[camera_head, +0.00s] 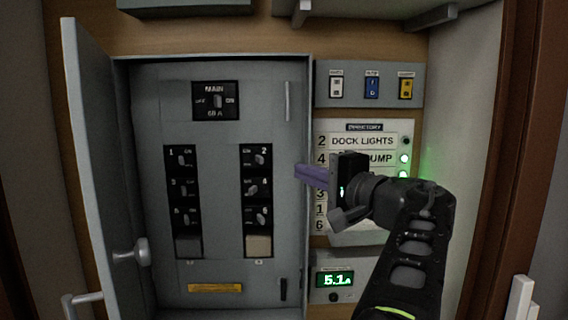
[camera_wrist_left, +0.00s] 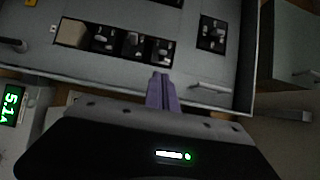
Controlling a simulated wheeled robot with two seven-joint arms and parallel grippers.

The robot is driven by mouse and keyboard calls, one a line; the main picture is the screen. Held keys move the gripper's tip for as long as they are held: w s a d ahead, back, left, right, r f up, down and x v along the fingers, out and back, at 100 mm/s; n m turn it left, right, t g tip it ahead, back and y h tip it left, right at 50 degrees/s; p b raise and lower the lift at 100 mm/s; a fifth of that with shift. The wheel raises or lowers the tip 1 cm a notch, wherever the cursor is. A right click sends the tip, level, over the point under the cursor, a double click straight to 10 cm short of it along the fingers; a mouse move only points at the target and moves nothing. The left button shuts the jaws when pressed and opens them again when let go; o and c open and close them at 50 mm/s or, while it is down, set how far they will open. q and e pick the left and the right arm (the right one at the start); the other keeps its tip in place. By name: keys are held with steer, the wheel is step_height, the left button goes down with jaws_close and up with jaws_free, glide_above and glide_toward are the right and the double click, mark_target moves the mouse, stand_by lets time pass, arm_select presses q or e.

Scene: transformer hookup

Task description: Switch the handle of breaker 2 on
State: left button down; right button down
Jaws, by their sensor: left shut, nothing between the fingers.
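Breaker 2 (camera_head: 257,160) is the top switch of the right column in the open grey panel. Its small grey handle sits toward the right of its black plate, away from the ON mark at the left. Breaker 2 also shows in the left wrist view (camera_wrist_left: 162,50), just beyond the fingertips. My left gripper (camera_head: 299,172) has purple fingers that are shut and empty. They point left at the panel's right edge, to the right of breaker 2 and apart from its handle. The fingers show in the left wrist view (camera_wrist_left: 160,78). My right gripper is not in view.
The MAIN breaker (camera_head: 215,101) sits above both columns. Breaker 4 (camera_head: 257,187) is directly below breaker 2. The panel door (camera_head: 95,160) stands open at the left. A directory board (camera_head: 365,140) is partly hidden behind my gripper. A display (camera_head: 334,281) reads 5.1 A.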

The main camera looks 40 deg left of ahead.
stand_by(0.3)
arm_select(q)
steer(key=p, duration=0.2)
glide_toward(266, 159)
steer(key=x, duration=0.4)
steer(key=shift+a+r, duration=0.15)
steer(key=shift+a, duration=0.25)
steer(key=shift+w+a+p, duration=0.25)
steer(key=shift+a+p, duration=0.1)
steer(key=shift+a, duration=0.25)
steer(key=shift+w, duration=0.1)
